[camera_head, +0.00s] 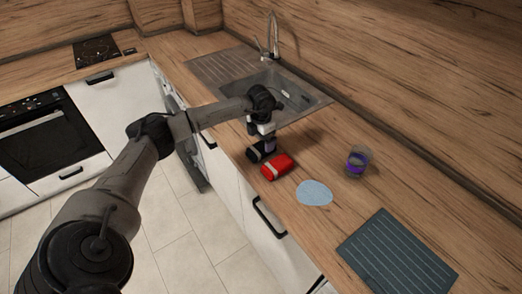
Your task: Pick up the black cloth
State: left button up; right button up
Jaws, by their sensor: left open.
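A small black item (254,155), which looks like the black cloth, lies on the wooden counter near its front edge, just left of a red item. My left gripper (266,145) points down from above, directly over or at the black item, and is open. The gripper partly hides the black item, and I cannot tell whether the fingers touch it. My right gripper is not in view.
The red item (278,167) lies close beside the black one. A light blue round piece (314,193), a clear cup with purple (356,162) and a dark ribbed mat (397,258) lie further right. The sink (312,101) and tap (272,36) are behind.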

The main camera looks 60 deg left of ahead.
aim_at(261, 146)
pick_arm(q)
notch_tip(261, 146, down, 5)
jog(key=shift+s+d+f+b, duration=0.1)
jog(key=shift+b, duration=0.2)
jog(key=c, duration=1)
